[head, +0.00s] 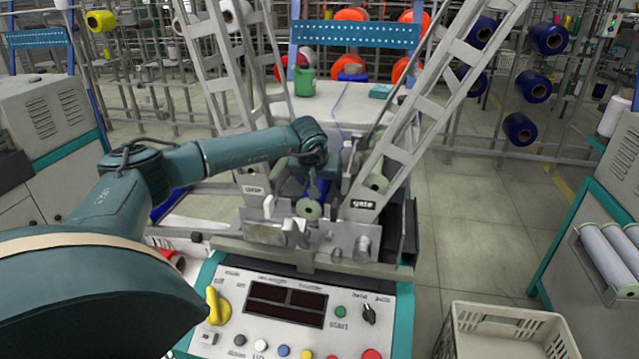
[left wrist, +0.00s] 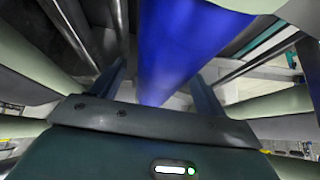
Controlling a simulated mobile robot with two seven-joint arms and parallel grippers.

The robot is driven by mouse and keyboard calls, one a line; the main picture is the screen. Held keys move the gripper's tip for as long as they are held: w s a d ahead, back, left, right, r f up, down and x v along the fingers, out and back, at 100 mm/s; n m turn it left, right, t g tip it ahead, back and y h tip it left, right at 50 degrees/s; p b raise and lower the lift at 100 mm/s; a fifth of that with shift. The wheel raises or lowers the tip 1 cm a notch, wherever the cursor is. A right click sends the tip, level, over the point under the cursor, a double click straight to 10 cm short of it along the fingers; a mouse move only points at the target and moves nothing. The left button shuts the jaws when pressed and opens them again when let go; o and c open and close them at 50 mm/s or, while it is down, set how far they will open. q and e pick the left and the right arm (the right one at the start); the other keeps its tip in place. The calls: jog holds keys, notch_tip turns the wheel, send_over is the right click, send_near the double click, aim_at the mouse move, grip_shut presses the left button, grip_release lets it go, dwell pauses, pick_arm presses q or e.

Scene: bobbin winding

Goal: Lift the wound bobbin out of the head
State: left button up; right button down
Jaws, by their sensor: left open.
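The wound bobbin (head: 318,190) is deep blue and sits in the winding head of the machine, mostly hidden behind my left gripper and the metal parts. In the left wrist view the blue bobbin (left wrist: 180,45) fills the upper middle. My left gripper (left wrist: 158,88) is open, with one finger on each side of the blue winding; whether they touch it cannot be told. In the head view my left gripper (head: 305,172) is down at the winding head, between the two slanted gate frames (head: 385,160). My right gripper is not in view.
The control panel (head: 300,330) with a yellow knob (head: 217,306) and several buttons is in front of the head. A cream crate (head: 505,335) stands on the floor at the lower right. Pale rollers flank the gripper in the left wrist view.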

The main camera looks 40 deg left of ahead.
pick_arm(q)
jog(key=shift+w+a+f, duration=0.1)
jog(key=shift+w+f, duration=0.1)
jog(key=shift+f, duration=0.25)
jog(key=shift+r, duration=0.1)
jog(key=c, duration=1.2)
